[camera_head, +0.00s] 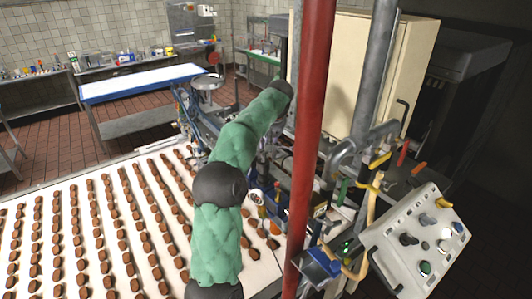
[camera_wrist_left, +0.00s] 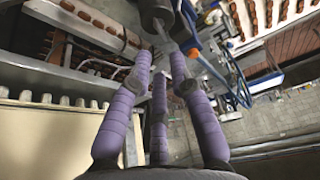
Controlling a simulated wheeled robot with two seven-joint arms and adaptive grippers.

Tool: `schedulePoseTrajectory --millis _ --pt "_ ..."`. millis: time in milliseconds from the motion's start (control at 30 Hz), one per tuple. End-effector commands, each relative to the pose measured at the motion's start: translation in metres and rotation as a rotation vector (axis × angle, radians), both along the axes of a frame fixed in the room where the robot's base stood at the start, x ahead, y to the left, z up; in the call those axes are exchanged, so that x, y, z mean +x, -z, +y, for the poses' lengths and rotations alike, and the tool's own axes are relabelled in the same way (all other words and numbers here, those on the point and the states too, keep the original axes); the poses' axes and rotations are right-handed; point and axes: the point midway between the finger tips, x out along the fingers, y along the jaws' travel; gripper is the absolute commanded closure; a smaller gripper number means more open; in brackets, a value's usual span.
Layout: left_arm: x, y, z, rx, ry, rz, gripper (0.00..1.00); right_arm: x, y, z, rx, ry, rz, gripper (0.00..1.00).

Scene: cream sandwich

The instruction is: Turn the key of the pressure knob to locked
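A grey control panel (camera_head: 421,245) with several knobs and buttons sits tilted at the lower right of the head view. I cannot tell which control is the pressure knob, and no key can be made out. My green left arm reaches up through the middle of the head view, and its far end passes behind the red pole, so its hand is not visible there. In the left wrist view my left gripper (camera_wrist_left: 160,66) has three purple fingers with their tips apart and nothing held between them. A dark cylinder (camera_wrist_left: 157,14) lies beyond the fingertips. My right gripper is not in view.
A white conveyor (camera_head: 70,195) with rows of brown biscuits fills the lower left. A cream cabinet (camera_head: 345,70) stands behind. The tiled floor is open at left.

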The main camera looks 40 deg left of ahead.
Motion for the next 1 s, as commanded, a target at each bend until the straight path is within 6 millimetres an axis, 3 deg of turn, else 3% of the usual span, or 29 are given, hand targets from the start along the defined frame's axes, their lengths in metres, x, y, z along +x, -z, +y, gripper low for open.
schedulePoseTrajectory --millis 200,400,867,933,1000 --pt "0.007 0.037 0.013 -0.002 0.000 0.005 0.79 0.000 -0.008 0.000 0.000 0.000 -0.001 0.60" --pt "0.012 0.060 0.022 -0.001 0.001 0.002 0.79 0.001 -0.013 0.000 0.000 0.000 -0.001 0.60" --pt "0.015 0.071 0.025 -0.001 0.000 0.000 0.79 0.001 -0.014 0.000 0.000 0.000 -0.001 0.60" --pt "0.015 0.071 0.025 -0.001 0.000 0.000 0.99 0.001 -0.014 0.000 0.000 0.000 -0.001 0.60" --pt "0.015 0.071 0.025 -0.001 0.001 0.000 1.00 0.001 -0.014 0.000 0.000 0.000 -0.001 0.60"
